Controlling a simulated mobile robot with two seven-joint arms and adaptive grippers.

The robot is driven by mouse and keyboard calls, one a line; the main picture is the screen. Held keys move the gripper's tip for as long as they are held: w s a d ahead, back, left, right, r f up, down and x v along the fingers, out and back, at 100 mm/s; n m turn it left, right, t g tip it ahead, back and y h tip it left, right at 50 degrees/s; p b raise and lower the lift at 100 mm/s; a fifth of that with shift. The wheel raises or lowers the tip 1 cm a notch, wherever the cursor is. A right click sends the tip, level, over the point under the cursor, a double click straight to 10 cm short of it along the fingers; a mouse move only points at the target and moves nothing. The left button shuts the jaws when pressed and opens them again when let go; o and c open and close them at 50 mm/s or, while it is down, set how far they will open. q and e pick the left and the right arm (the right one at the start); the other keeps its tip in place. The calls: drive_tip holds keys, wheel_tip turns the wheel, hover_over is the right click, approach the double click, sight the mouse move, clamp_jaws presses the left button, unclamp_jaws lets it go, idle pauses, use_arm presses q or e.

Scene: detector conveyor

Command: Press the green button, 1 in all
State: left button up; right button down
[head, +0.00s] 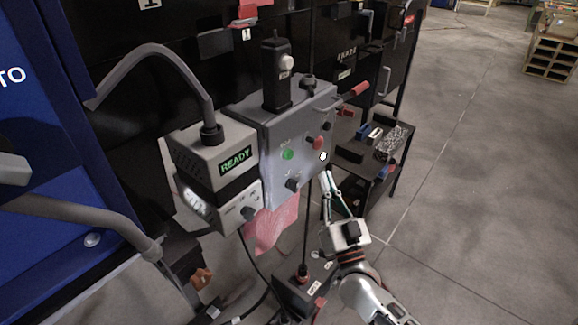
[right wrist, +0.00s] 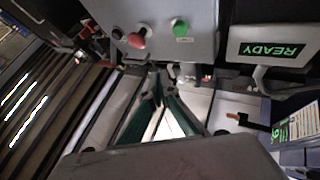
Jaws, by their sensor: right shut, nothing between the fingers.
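The green button (head: 288,154) is on the front of a grey control box, left of a red button. In the right wrist view the green button (right wrist: 180,28) shows at the top, beside the red mushroom button (right wrist: 137,40). My right gripper (head: 327,172) is shut and empty. It is in front of the box, right of and a little below the green button, and apart from it. Its green-sided fingers also show in the right wrist view (right wrist: 160,75).
The control box (head: 262,180) also carries knobs and a black handle unit (head: 276,75). A device reading READY (head: 236,160) adjoins it on the left. A dark shelf (head: 372,150) with small items stands behind on the right.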

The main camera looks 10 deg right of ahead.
sight(290, 155)
use_arm(q)
drive_tip(key=shift+s+d+f, duration=0.1)
drive_tip(key=shift+s+f, duration=0.1)
drive_tip(key=shift+s, duration=0.05)
use_arm(e)
drive_tip(key=shift+w+d+r+m+t+h, duration=0.35)
drive_tip(key=shift+d+m+h, duration=0.15)
drive_tip(key=shift+h, duration=0.1)
drive_tip(key=shift+f, duration=0.1)
use_arm(q)
drive_tip(key=shift+w+d+f+b, duration=0.15)
drive_tip(key=shift+w+f+b, duration=0.25)
drive_tip(key=shift+b, duration=1)
use_arm(e)
drive_tip(key=w+a, duration=0.5)
drive_tip(key=w, duration=0.2)
drive_tip(key=shift+a, duration=0.25)
use_arm(q)
drive_tip(key=shift+s+f, duration=0.1)
drive_tip(key=shift+s, duration=0.15)
drive_tip(key=shift+s+f, duration=0.3)
